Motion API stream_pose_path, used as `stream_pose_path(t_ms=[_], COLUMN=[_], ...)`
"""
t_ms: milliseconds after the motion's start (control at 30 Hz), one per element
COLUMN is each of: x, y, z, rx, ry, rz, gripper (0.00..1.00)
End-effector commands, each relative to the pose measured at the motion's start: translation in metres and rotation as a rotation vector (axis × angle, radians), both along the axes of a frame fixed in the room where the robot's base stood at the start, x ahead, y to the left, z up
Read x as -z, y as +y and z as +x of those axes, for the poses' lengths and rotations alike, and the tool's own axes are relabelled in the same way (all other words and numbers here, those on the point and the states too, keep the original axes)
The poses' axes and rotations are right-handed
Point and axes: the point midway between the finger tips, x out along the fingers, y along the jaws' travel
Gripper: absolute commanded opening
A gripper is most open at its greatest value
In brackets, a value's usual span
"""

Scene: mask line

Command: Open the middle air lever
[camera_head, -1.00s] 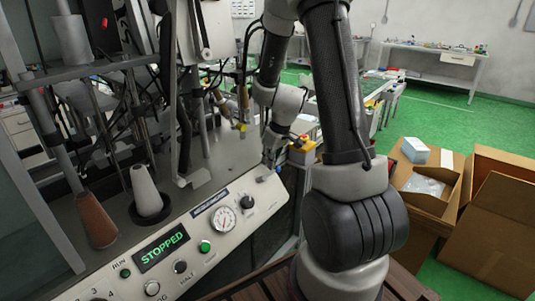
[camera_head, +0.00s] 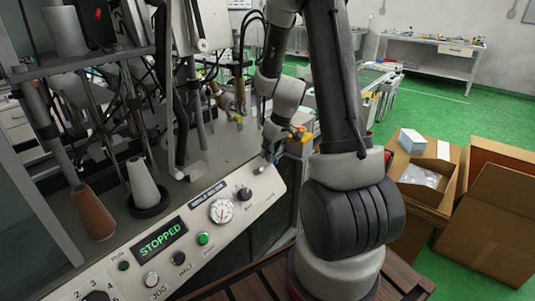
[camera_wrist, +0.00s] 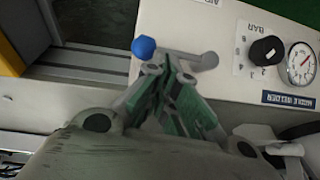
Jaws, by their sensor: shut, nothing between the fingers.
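In the wrist view, a lever with a blue ball knob (camera_wrist: 143,47) and a grey arm (camera_wrist: 192,58) lies across the end of a pale control panel (camera_wrist: 226,22). My gripper (camera_wrist: 166,66) is shut and empty. Its fingertips are beside the lever, just right of the knob and very close to the arm; I cannot tell whether they touch. In the head view, my gripper (camera_head: 270,152) is at the far right end of the panel (camera_head: 226,233). The lever is too small there to make out clearly. No other lever is plainly visible.
A black BAR knob (camera_wrist: 267,50) and a pressure gauge (camera_wrist: 301,57) sit right of the lever. The display (camera_head: 161,240) reads STOPPED. Machine rods and cones (camera_head: 143,182) stand left of my arm. Open cardboard boxes (camera_head: 489,222) stand on the green floor at right.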

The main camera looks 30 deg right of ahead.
Motion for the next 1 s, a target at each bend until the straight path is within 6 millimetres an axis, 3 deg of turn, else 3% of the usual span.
stream_pose_path(t_ms=[467,1000], x=[0.006,0.029], y=[-0.006,-0.019], z=[-0.003,-0.019], rx=[0.082,0.376], ry=[0.033,0.154], rz=[0.091,0.423], gripper=[0.0,0.0])
